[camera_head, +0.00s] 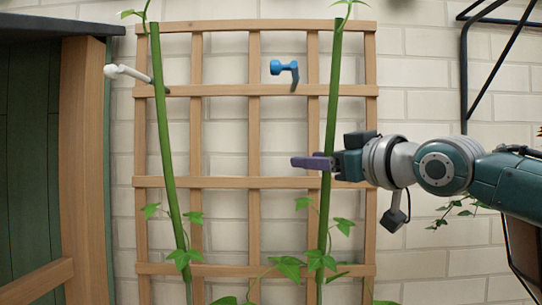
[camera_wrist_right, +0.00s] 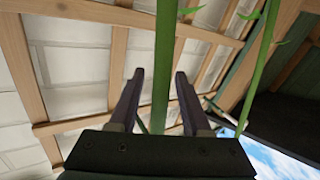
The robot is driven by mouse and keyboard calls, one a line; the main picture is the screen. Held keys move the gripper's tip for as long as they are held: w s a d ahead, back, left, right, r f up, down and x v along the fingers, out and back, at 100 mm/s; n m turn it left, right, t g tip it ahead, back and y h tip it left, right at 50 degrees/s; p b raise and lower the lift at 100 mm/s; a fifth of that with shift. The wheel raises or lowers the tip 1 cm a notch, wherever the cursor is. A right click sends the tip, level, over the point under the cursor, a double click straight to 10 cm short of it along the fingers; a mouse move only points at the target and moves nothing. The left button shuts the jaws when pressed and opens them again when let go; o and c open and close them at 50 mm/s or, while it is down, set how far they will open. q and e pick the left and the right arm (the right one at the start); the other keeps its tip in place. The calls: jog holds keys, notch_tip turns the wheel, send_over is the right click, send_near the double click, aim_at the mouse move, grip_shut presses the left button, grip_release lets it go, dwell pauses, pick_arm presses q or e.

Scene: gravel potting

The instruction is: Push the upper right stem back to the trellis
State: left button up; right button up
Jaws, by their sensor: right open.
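The right green stem (camera_head: 333,105) runs up in front of the wooden trellis (camera_head: 255,182), leaning slightly right toward its top. My right gripper (camera_head: 303,162) comes in from the right at mid-height of this stem. Its purple fingers cross the stem's line in the head view. In the right wrist view, the right gripper (camera_wrist_right: 160,75) is open and the stem (camera_wrist_right: 165,50) shows between its two spread fingers; contact cannot be told. Part of the stem is hidden behind the gripper in the head view. My left gripper is not in view.
A left stem (camera_head: 163,125) leans along the trellis's left side. A white peg-like part (camera_head: 125,73) is by its upper end. A blue clip-like part (camera_head: 285,68) sits on the upper trellis, left of the right stem. A wooden post (camera_head: 82,150) stands far left. A brick wall is behind.

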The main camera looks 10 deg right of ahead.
grip_shut()
dwell(1.4)
